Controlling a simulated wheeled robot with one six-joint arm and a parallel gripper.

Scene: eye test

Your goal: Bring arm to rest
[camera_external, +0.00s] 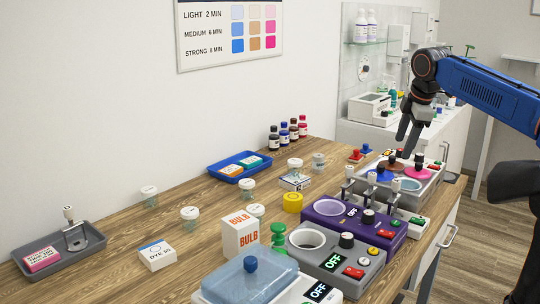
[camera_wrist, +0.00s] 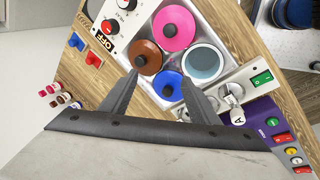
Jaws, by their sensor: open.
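My blue arm (camera_external: 490,92) reaches in from the right edge in the external view. My gripper (camera_external: 408,138) hangs at its end, fingers down, above a bath unit with several round pots. In the wrist view my gripper (camera_wrist: 159,78) has its two dark fingers spread apart with nothing held between them. Beyond the fingers are a brown lid (camera_wrist: 146,58), a pink lid (camera_wrist: 174,28), a blue lid (camera_wrist: 168,90) and an open pot (camera_wrist: 203,63). The exact gap between fingertips and lids is unclear.
The wooden table (camera_external: 120,228) holds a purple unit (camera_external: 350,220), a grey unit (camera_external: 340,258), a bulb box (camera_external: 240,236), several small jars, a blue tray (camera_external: 240,170) and a grey tray (camera_external: 60,248). Several bottles (camera_external: 288,132) stand by the wall. The air left of my gripper is clear.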

